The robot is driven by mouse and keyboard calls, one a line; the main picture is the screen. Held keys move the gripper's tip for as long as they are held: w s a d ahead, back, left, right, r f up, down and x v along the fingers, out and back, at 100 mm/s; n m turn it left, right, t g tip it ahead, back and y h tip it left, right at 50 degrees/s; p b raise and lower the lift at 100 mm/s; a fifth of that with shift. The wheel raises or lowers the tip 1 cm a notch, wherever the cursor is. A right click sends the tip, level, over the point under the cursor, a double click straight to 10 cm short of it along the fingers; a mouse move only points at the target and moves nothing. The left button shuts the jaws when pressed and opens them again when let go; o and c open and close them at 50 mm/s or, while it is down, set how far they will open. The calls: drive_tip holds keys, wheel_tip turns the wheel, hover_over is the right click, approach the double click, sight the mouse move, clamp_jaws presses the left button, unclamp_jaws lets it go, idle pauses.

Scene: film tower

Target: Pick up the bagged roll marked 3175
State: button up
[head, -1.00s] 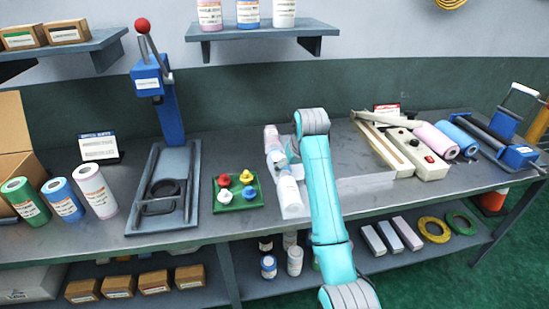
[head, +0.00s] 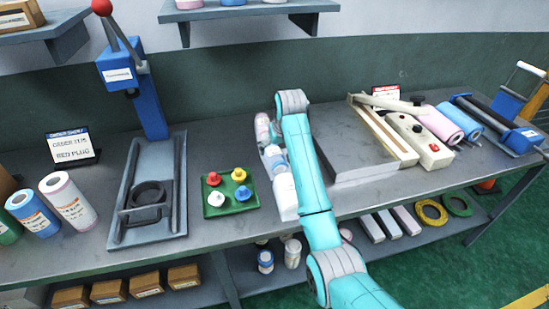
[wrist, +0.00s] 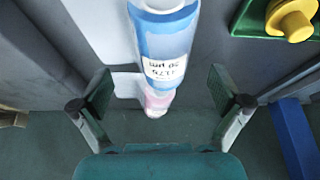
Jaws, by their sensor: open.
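The bagged roll marked 3175 (wrist: 165,45) shows in the wrist view as a blue roll in clear wrap. Its white label reads 3175 and 20 µm, upside down. My gripper (wrist: 160,88) is open, with one finger on each side of this row; the fingers show no contact with the blue roll. My gripper is hidden there.
A green tray (head: 209,207) of coloured plugs stands left of the row. A blue press (head: 147,108) stands farther left. A cream sealer (head: 418,137) and more rolls lie to the right. The bench between tray and press is clear.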

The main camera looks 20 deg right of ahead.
drive_tip(key=shift+a+x, duration=0.2)
drive_tip(key=shift+x, duration=2.5)
drive_tip(key=shift+s, duration=0.1)
drive_tip(key=c, duration=1.5)
